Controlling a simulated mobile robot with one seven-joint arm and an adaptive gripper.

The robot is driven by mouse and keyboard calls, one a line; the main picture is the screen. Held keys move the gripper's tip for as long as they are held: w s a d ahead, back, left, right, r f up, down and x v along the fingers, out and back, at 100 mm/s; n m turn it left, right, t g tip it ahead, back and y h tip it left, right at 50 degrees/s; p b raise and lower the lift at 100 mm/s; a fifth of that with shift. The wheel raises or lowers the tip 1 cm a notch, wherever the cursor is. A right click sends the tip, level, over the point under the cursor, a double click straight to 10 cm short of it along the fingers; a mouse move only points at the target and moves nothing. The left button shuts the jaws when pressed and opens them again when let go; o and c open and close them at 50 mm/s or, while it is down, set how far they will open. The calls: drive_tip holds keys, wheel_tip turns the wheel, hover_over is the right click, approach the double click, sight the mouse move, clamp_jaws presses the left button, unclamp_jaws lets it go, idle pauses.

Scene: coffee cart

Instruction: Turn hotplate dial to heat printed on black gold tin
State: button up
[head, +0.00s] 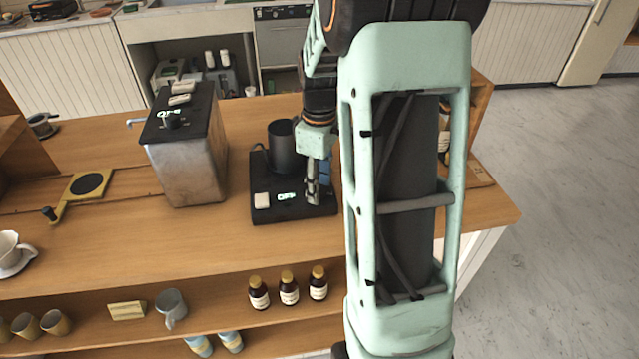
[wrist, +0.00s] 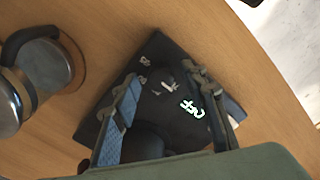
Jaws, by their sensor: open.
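The black hotplate (head: 272,213) stands on the wooden counter with a dark pitcher (head: 283,148) on its back part. A lit display (head: 287,197) shows on its front, also in the wrist view (wrist: 193,107); its digits are too small to read surely. My gripper (head: 312,190) is open, pointing down over the hotplate's front right. In the wrist view my gripper (wrist: 172,105) has its fingers on either side of the hotplate's controls. A dark, round shape with a pale mark (wrist: 167,86), perhaps the dial, lies between them; contact cannot be told. I cannot make out a black gold tin.
A metal boiler box (head: 187,165) with its own lit display stands left of the hotplate. A yellow stand (head: 85,186) and a white cup (head: 12,252) are farther left. Several small bottles (head: 288,290) stand on the shelf below. My arm hides the counter's right part.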

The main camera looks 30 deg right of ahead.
drive_tip(key=shift+c, duration=0.4)
clamp_jaws()
